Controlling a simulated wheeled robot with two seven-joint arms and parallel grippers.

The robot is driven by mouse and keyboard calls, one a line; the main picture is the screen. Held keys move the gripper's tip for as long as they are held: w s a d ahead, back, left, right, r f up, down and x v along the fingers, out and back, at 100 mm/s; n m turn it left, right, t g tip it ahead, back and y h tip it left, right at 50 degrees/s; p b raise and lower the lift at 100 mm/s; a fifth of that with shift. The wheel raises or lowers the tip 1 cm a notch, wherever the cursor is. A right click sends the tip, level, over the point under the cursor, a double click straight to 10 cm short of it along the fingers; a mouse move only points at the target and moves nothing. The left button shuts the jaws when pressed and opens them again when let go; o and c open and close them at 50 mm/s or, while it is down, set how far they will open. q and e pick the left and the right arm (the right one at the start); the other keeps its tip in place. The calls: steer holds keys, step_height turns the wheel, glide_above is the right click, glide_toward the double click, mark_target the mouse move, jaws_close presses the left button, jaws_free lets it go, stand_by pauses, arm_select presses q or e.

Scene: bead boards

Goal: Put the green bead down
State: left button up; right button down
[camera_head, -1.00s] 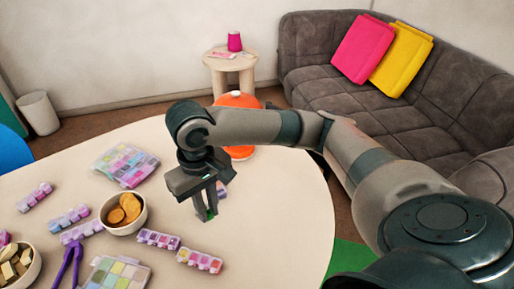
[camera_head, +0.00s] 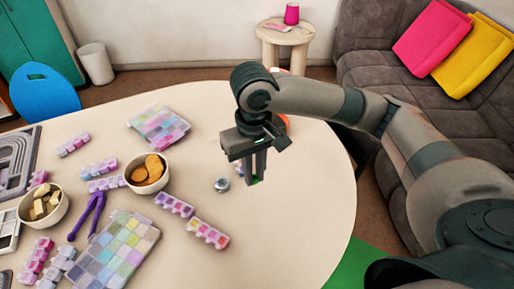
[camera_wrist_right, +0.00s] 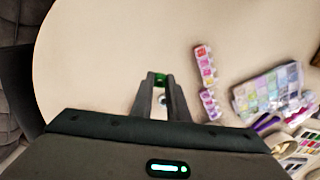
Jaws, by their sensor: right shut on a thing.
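My right gripper (camera_head: 254,181) is over the table's right part, fingers pointing down, shut on the small green bead (camera_wrist_right: 160,79). In the wrist view the bead sits between the two fingertips; in the head view only a speck of green shows at the tips. Whether the bead touches the table is hard to tell. A small silvery round thing (camera_head: 221,185) lies on the table just left of the gripper. My left gripper is in neither view.
Two bead strips (camera_head: 207,233) lie left of and nearer than the gripper. A bowl of orange-brown pieces (camera_head: 147,173), purple tongs (camera_head: 88,215) and a large colour board (camera_head: 115,252) are further left. The table (camera_head: 300,220) is clear right of the gripper.

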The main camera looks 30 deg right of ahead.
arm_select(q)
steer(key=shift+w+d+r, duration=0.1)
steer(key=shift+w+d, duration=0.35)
arm_select(e)
steer(key=w+d+f, duration=0.2)
steer(key=d+f, duration=0.2)
steer(key=d, duration=0.3)
steer(key=w+d+f, duration=0.3)
steer(key=d+f, duration=0.1)
steer(key=d, duration=0.3)
steer(key=shift+d, duration=0.15)
steer(key=shift+w, duration=0.1)
